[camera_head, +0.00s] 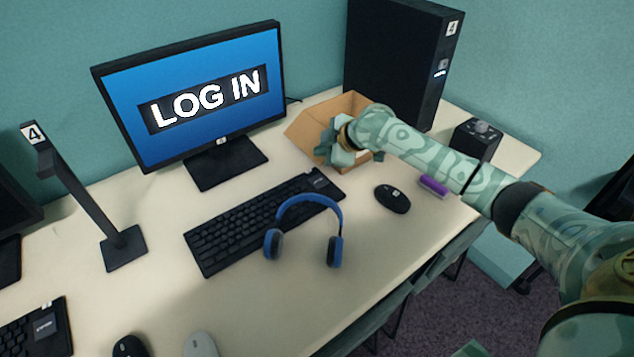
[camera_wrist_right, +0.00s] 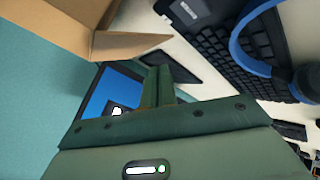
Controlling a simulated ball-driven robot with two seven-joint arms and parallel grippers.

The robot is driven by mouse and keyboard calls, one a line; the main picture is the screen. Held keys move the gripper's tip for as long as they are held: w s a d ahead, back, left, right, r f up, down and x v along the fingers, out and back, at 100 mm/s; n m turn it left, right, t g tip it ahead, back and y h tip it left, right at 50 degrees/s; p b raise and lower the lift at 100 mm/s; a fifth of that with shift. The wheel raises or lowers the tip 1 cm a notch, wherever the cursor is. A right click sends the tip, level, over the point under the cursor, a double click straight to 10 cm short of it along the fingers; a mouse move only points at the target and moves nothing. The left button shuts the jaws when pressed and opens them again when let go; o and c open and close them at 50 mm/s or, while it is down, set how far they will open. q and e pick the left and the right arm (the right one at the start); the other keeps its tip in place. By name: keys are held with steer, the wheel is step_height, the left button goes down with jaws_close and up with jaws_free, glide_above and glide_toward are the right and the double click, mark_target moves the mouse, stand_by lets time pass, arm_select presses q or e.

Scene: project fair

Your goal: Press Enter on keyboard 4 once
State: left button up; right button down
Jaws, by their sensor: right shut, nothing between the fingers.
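A black keyboard (camera_head: 225,232) lies on the desk in front of a monitor (camera_head: 200,95) that reads "LOG IN". A small tag sits at its right far end, too small to read; a tower and a stand beside it carry a 4. In the right wrist view the keyboard (camera_wrist_right: 245,45) is at the upper right. My right gripper (camera_head: 335,150) is above the desk by the open cardboard box, beyond the keyboard's right end and apart from it. Its fingers (camera_wrist_right: 158,85) are together and empty. My left gripper is not in view.
Blue headphones (camera_head: 313,203) lie against the keyboard's front right edge, with the band over it. A black mouse (camera_head: 392,199) and a purple item (camera_head: 434,186) lie to the right. The cardboard box (camera_head: 305,127) and black tower (camera_head: 400,60) stand behind.

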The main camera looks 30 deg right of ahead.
steer(key=b, duration=0.4)
glide_above(322, 182)
step_height(322, 182, down, 6)
steer(key=shift+r, duration=0.1)
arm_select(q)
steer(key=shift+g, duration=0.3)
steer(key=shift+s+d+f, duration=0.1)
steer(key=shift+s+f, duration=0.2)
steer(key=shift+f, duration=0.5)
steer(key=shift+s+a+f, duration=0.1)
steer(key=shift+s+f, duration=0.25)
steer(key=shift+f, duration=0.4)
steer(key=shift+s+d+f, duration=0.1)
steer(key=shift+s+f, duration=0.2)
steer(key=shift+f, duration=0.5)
arm_select(e)
steer(key=shift+f, duration=0.7)
steer(key=shift+f, duration=0.15)
steer(key=shift+f, duration=0.3)
arm_select(q)
steer(key=shift+b, duration=0.3)
arm_select(e)
steer(key=shift+a+f, duration=0.1)
steer(key=shift+f, duration=0.3)
arm_select(q)
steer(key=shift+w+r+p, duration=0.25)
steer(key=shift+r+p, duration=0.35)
steer(key=shift+p, duration=0.1)
arm_select(e)
steer(key=shift+r, duration=0.9)
